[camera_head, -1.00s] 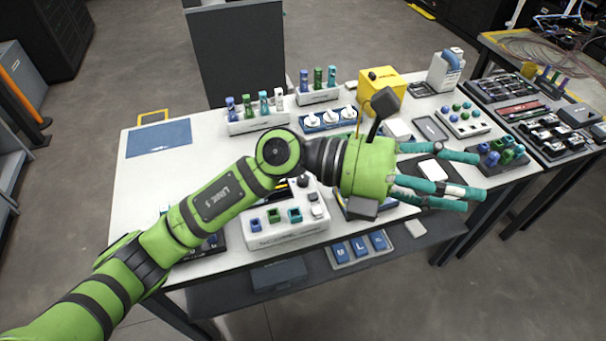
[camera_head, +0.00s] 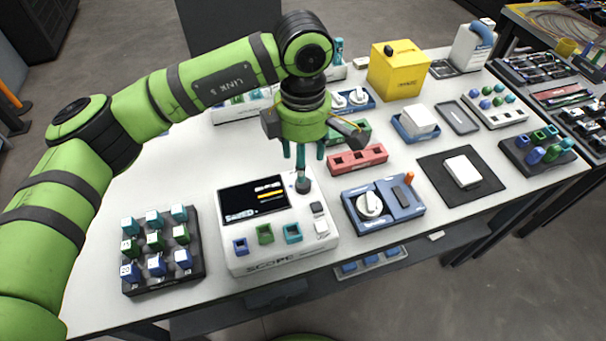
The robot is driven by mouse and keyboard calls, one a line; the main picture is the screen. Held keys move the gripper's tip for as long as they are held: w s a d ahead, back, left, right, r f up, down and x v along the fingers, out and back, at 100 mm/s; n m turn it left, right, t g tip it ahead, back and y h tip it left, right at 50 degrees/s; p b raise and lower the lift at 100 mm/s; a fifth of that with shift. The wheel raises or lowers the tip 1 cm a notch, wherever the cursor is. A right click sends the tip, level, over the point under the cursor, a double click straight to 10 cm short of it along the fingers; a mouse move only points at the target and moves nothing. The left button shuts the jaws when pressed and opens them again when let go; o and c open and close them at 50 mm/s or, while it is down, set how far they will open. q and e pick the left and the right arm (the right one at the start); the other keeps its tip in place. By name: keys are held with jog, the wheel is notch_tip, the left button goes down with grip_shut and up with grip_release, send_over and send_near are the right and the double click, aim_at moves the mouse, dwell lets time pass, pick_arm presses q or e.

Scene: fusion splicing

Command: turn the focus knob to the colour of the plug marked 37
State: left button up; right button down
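A white scope (camera_head: 282,252) stands at the table's front, with a dark screen (camera_head: 252,197) and blue, green and teal square sockets along its front. A small dark knob (camera_head: 303,186) stands at its upper right and appears to be the focus knob. My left gripper (camera_head: 303,165) points down just above this knob, its teal fingers spread and apart. I cannot tell whether a finger touches it. A black rack (camera_head: 196,273) left of the scope holds several teal, green and blue plugs (camera_head: 155,240) with small marks. I cannot read 37 on any. My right gripper is out of view.
A blue device with a white dial (camera_head: 370,205) stands right of the scope. Behind it are a red block (camera_head: 357,159) and a yellow box (camera_head: 397,72). A black mat (camera_head: 436,168) holds a white block. The table left of the scope's back is clear.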

aim_at(303, 185)
pick_arm(q)
jog(key=shift+f, duration=0.4)
notch_tip(303, 185, down, 6)
jog(key=shift+r+p, duration=0.15)
jog(key=shift+p, duration=0.7)
jog(key=shift+w+f, duration=0.1)
jog(key=shift+f, duration=0.25)
grip_shut()
